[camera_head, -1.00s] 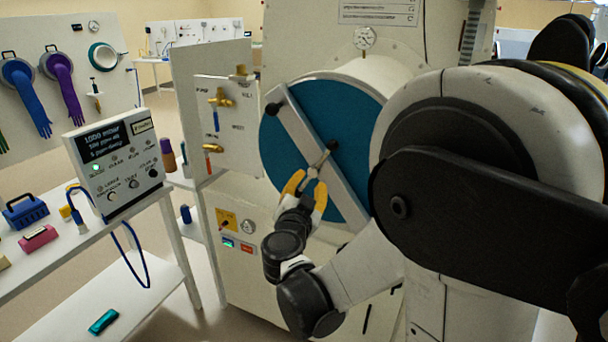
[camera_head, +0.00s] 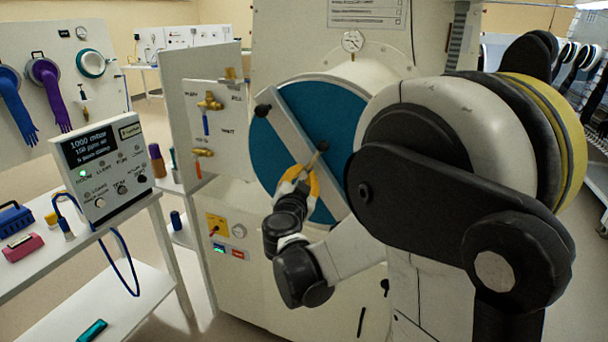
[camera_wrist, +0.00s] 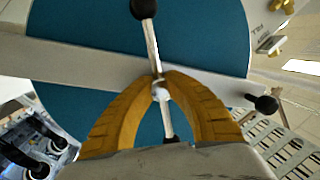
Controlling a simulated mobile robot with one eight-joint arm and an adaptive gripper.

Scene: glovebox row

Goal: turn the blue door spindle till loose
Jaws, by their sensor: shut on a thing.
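The round blue door (camera_head: 343,98) closes the port of the glovebox. A pale clamp bar (camera_head: 291,122) lies diagonally across it, with a black knob at its upper left end. The spindle's metal cross handle (camera_head: 315,160) sits at the middle of the bar, with a dark knob on its upper right end. My gripper (camera_head: 303,172) has its yellow fingers at this handle. In the wrist view the fingertips (camera_wrist: 161,80) are closed on the spindle handle (camera_wrist: 152,45), near the hub. The handle crosses the clamp bar (camera_wrist: 90,65) steeply, and its lower end runs between the fingers.
A valve panel (camera_head: 215,125) with brass valves stands left of the door. A control box (camera_head: 100,165) and loose items stand on a white bench (camera_head: 150,205) at the left. A gauge (camera_head: 352,41) sits above the door. My arm fills the right side.

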